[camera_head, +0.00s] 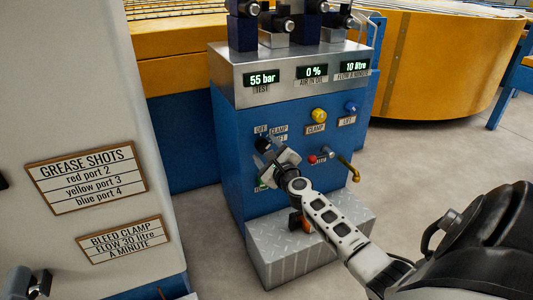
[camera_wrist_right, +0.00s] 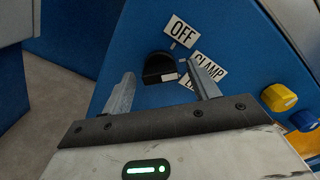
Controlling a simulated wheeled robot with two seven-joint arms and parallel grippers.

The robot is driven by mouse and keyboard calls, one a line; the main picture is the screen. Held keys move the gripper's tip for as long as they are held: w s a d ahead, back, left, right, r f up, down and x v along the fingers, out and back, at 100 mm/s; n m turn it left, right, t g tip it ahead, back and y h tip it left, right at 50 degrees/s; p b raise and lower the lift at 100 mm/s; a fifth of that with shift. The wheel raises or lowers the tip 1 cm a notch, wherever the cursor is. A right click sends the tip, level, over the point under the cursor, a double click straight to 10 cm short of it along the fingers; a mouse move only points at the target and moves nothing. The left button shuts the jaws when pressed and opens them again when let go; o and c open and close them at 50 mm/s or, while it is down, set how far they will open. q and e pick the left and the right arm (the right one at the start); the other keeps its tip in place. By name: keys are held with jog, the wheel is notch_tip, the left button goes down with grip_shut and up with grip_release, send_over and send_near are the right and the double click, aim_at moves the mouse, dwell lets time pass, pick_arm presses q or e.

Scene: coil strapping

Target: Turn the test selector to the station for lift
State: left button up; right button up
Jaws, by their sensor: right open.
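The test selector (camera_wrist_right: 160,68) is a black knob on the blue front of the test stand (camera_head: 228,150). In the right wrist view, an OFF label (camera_wrist_right: 182,32) is above it and a CLAMP label (camera_wrist_right: 209,67) is to its right. A third label (camera_wrist_right: 188,81), partly hidden by a finger, sits below CLAMP; in the head view its visible end reads "IFT". My right gripper (camera_wrist_right: 161,72) is open, with one finger on each side of the knob; I cannot tell whether either touches. My left gripper is not in view.
Right of the selector are a yellow knob (camera_head: 319,115) marked CLAMP, a blue knob (camera_head: 351,108) marked LIFT, a red button (camera_head: 312,159) and a brass spout (camera_head: 350,169). Displays above read 55 bar, 0 % and 10 litre. A tread-plate step (camera_head: 290,262) juts out below.

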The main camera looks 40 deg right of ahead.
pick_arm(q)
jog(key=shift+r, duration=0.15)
pick_arm(e)
jog(key=shift+w+d, duration=0.1)
jog(key=shift+w, duration=0.05)
jog(key=c, duration=1)
